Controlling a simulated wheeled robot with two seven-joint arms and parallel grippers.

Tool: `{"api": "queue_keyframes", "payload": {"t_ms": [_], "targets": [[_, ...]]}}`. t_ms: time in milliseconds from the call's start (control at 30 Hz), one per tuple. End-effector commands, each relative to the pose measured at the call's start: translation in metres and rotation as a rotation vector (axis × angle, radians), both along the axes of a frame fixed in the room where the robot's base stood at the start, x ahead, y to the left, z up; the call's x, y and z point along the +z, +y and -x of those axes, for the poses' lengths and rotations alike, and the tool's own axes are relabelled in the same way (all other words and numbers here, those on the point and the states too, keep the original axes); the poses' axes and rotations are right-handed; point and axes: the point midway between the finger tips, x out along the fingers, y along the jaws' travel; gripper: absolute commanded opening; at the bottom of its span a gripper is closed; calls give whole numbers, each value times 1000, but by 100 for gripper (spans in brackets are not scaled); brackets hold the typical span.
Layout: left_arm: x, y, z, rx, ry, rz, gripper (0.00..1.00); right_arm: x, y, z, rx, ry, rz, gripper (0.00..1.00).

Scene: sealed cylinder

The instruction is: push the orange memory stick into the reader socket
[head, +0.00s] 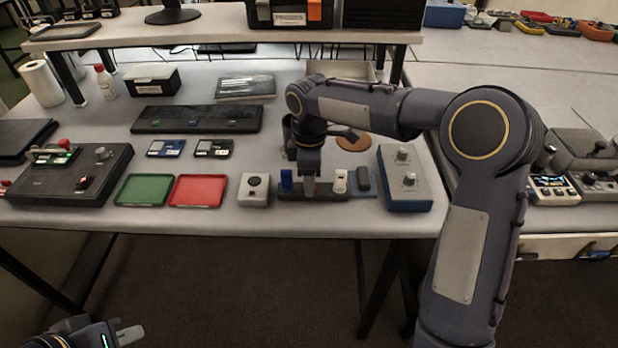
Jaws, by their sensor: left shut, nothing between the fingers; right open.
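My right gripper (308,188) points down over a dark rack (325,195) near the table's front edge. It is open, its fingers between a blue stick (286,181) and a white stick (340,181) standing in the rack. I see no orange memory stick; the gripper covers the middle of the rack and could hide it. I cannot tell for sure which thing is the reader socket; a dark box (50,190) with small fittings on top stands at the left. My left gripper (128,335) is shut and empty, low at the bottom left, away from the table.
Left of the rack are a grey box with a black button (255,189), a red tray (197,191) and a green tray (144,190). A blue-grey box with knobs (405,180) stands right. A raised shelf (225,32) spans the back.

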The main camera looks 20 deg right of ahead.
Motion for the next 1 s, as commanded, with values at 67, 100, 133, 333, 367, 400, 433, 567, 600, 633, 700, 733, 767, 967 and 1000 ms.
{"api": "queue_keyframes", "payload": {"t_ms": [67,100,133,333,367,400,433,567,600,633,700,733,767,967,1000], "targets": [[3,0,0,0,0,0,0,1,0,0,0,1,1,45],[4,0,0,0,0,0,0,1,0,0,0,1,1,45],[4,0,0,0,0,0,0,1,0,0,0,1,1,45],[4,0,0,0,0,0,0,0,0,0,0,1,1,45],[4,0,0,0,0,0,0,0,0,0,0,1,1,45],[4,0,0,0,0,0,0,0,0,0,0,1,0,43],[4,0,0,0,0,0,0,0,0,0,0,1,0,39],[4,0,0,0,0,0,0,0,0,0,0,1,0,22],[4,0,0,0,0,0,0,0,0,0,0,1,0,17],[4,0,0,0,0,0,0,0,0,0,0,0,0,13],[4,0,0,0,0,0,0,0,0,0,0,0,0,4],[4,0,0,0,0,0,0,0,0,0,0,0,0,0],[4,0,0,0,0,0,0,0,0,0,0,0,0,0],[4,0,0,0,0,0,0,0,0,0,0,0,0,0],[4,0,0,0,0,0,0,1,0,0,0,0,0,0]]}}
